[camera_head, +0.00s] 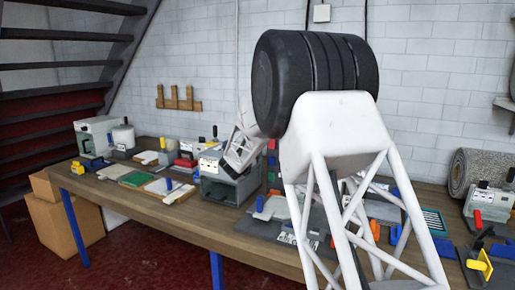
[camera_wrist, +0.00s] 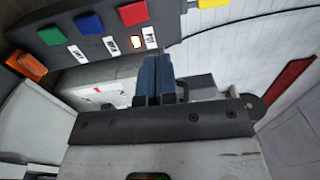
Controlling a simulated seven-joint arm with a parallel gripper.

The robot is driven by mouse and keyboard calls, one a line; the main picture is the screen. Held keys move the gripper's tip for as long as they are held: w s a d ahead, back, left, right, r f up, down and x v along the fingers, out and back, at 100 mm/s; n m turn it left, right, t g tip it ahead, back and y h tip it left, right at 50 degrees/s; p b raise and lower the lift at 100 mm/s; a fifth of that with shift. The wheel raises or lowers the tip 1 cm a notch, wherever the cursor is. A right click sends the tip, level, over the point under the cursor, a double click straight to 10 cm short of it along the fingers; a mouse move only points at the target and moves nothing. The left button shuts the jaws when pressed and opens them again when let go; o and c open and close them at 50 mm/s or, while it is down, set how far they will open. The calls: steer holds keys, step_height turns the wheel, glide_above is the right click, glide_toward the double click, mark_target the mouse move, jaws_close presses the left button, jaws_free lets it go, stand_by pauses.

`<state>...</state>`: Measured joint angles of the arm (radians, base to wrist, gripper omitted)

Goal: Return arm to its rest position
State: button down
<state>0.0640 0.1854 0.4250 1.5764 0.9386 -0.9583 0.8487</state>
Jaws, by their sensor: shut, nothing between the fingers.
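My gripper (camera_wrist: 153,62) shows in the wrist view as two blue-grey fingers side by side, shut with nothing between them. Beyond the fingertips is a dark panel (camera_wrist: 90,43) with coloured buttons and white labels; I cannot tell whether the fingers touch it. In the head view my white lattice arm with its black joint fills the middle and right. A farther white part of it reaches down by a grey-green machine (camera_head: 219,187) on the bench. My fingers cannot be made out there.
The long wooden bench (camera_head: 137,202) carries several machines, trays and small tools. A rolled grey rug (camera_head: 482,170) lies at the right. Cardboard boxes (camera_head: 60,222) stand under the bench's left end. Stairs (camera_head: 65,60) rise at the left, and a white block wall (camera_head: 205,65) stands behind.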

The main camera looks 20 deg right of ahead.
steer(key=shift+r, duration=0.1)
stand_by(0.3)
steer(key=s+a+r+n+y, duration=0.3)
steer(key=s+a+n+y, duration=0.4)
steer(key=s, duration=0.5)
steer(key=s+a+r+n+y, duration=0.2)
steer(key=s+a+n+y, duration=0.3)
steer(key=s+a+n, duration=0.5)
steer(key=s+f+n+g, duration=0.3)
steer(key=s, duration=1.1)
steer(key=s+f+n+g, duration=0.3)
steer(key=s+f+g, duration=0.1)
steer(key=s, duration=1.1)
steer(key=s+f+n+g+y, duration=0.1)
steer(key=s+f+n+g, duration=0.2)
steer(key=s, duration=1.2)
steer(key=shift+a+f+n+g, duration=0.2)
steer(key=shift+f+n+g, duration=0.1)
steer(key=shift+f+n, duration=0.1)
